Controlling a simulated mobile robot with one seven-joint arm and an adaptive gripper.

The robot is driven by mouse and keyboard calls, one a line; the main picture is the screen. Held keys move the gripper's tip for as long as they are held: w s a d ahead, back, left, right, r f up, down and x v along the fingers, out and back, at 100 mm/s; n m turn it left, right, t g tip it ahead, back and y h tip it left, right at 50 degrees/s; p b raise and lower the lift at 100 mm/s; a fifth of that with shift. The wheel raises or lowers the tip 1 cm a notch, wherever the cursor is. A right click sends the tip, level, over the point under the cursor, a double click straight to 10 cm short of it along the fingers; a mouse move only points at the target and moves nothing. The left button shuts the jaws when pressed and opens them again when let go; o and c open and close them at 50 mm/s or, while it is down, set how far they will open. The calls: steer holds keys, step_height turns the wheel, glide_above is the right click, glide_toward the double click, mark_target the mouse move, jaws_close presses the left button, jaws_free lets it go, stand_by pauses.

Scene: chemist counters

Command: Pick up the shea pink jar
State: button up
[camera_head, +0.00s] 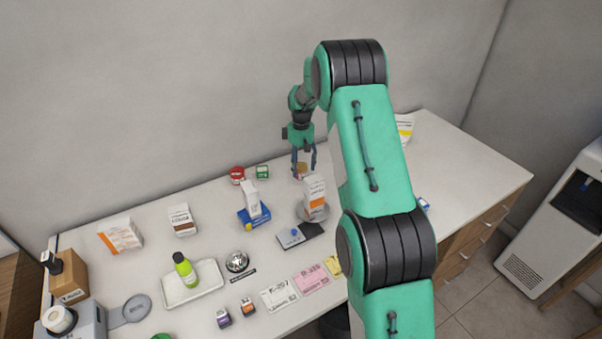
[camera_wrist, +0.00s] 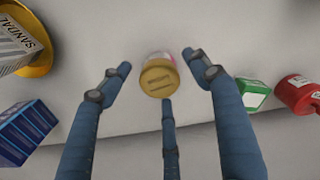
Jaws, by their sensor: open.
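The shea pink jar shows in the wrist view as a small jar (camera_wrist: 159,80) with a gold lid and a sliver of pink body behind it. In the head view the jar (camera_head: 301,169) stands near the back of the white counter, partly hidden by the fingers. My gripper (camera_head: 304,163) points down over it. In the wrist view my open fingers (camera_wrist: 157,66) spread to the left and right of the jar, with a third finger just below it. I see no finger closed on the jar; whether one touches it I cannot tell.
A green box (camera_wrist: 253,93) and a red jar (camera_wrist: 297,94) stand to the right in the wrist view. A white-and-orange carton (camera_head: 314,197) on a round dish stands close in front. A blue box (camera_wrist: 25,130) is at lower left. The wall rises behind.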

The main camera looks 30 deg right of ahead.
mark_target(301, 165)
steer(key=shift+f+b, duration=0.3)
steer(key=shift+f, duration=1.25)
steer(key=c, duration=1.3)
steer(key=shift+r+p, duration=1.2)
steer(key=shift+r, duration=3.85)
